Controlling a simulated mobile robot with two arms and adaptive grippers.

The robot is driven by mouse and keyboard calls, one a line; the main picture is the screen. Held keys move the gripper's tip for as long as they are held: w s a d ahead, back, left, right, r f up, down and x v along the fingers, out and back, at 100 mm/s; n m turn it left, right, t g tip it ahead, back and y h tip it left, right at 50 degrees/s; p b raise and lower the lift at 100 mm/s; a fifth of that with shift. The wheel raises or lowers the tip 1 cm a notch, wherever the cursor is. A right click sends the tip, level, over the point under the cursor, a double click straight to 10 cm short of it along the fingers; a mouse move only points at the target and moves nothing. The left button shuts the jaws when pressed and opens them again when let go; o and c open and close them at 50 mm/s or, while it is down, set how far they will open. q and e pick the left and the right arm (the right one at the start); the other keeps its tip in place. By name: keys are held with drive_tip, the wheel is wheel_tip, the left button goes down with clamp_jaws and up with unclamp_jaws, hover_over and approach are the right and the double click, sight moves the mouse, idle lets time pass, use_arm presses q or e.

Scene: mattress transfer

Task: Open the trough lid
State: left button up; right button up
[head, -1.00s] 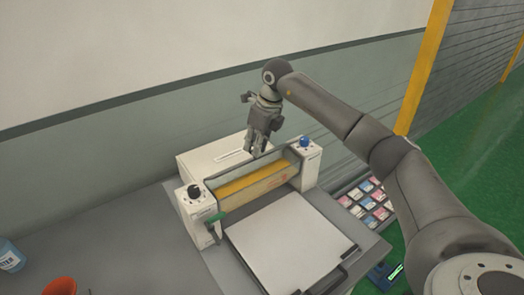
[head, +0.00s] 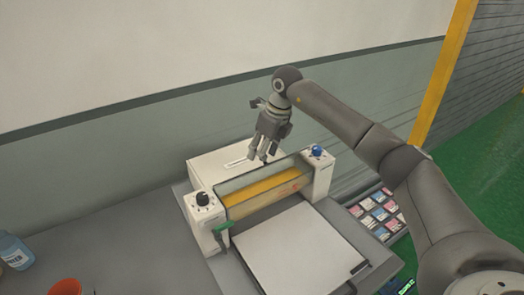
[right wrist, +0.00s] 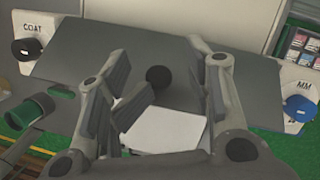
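The coating machine (head: 205,217) stands on the grey table, with a yellow-filled trough (head: 265,190) across its middle. A grey see-through lid (head: 245,180) lies along the trough; its exact tilt is hard to tell. In the right wrist view the lid (right wrist: 75,58) is a wide dark panel with a round black knob (right wrist: 158,76). My right gripper (head: 262,159) hangs over the back of the trough, fingers down. In the right wrist view its fingers (right wrist: 165,100) are spread, with the knob showing between them; contact is not visible. My left gripper is out of view.
A dark knob (head: 202,199) and a blue knob (head: 316,151) top the machine's end blocks. A green handle (head: 222,228) is at the front left. A white plate (head: 295,250) lies in front. A bottle (head: 14,251) and orange cup (head: 66,287) stand left.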

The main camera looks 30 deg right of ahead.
drive_tip(key=shift+w, duration=0.1)
drive_tip(key=shift+w+d+r+p, duration=0.1)
drive_tip(key=shift+w+r+p, duration=0.2)
drive_tip(key=shift+r+p, duration=0.25)
drive_tip(key=shift+w+d+r+p, duration=0.1)
drive_tip(key=shift+w+r+p, duration=0.25)
drive_tip(key=shift+r, duration=0.25)
drive_tip(key=w+d+r+p, duration=0.1)
drive_tip(key=w+r+p, duration=0.3)
drive_tip(key=r+p, duration=0.3)
drive_tip(key=shift+r, duration=0.9)
drive_tip(key=shift+p, duration=0.3)
